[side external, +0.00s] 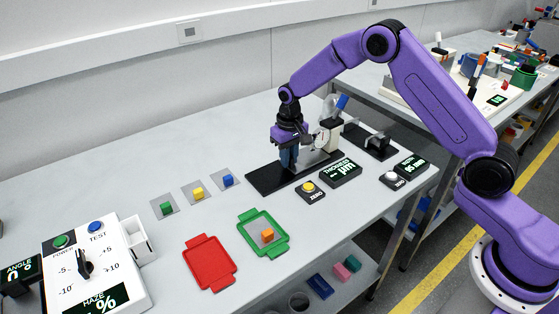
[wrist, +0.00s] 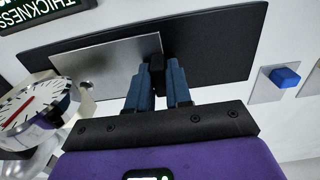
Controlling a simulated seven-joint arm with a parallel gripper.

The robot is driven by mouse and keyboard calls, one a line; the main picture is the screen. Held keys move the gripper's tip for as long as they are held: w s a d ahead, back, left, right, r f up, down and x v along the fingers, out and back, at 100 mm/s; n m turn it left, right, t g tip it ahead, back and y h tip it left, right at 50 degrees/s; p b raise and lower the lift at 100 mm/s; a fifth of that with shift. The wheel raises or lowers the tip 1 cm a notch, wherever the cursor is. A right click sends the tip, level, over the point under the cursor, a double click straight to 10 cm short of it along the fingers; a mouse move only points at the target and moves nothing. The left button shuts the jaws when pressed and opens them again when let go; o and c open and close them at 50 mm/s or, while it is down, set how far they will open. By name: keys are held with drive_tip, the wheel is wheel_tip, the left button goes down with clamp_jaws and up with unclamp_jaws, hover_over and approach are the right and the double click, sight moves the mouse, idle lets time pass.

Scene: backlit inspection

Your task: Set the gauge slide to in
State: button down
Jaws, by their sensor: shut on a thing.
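The gauge slide is a silver metal plate (wrist: 108,66) with a small black knob (wrist: 157,76) at one end, lying on a long black base (side external: 266,178). My gripper (side external: 289,161), with blue fingers, is low over the base in the side external view. In the wrist view my gripper (wrist: 158,72) is shut on the black knob, one finger on each side. The dial gauge (side external: 321,138) stands just right of my gripper and its face (wrist: 32,105) shows at the left of the wrist view. No in or out marking is readable; the fingers partly hide the slide.
A thickness display (side external: 341,173) and a zero button box (side external: 310,191) stand in front of the base. Small green, yellow and blue (side external: 228,180) cubes lie on grey squares to the left. A red tray (side external: 210,262) and a green tray (side external: 249,225) holding an orange cube lie nearer the front.

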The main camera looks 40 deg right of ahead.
drive_tip(key=shift+d, duration=0.3)
drive_tip(key=c, duration=1.1)
unclamp_jaws()
drive_tip(key=shift+a, duration=0.1)
drive_tip(key=shift+r, duration=0.25)
wheel_tip(320, 180, up, 17)
drive_tip(key=shift+f, duration=0.1)
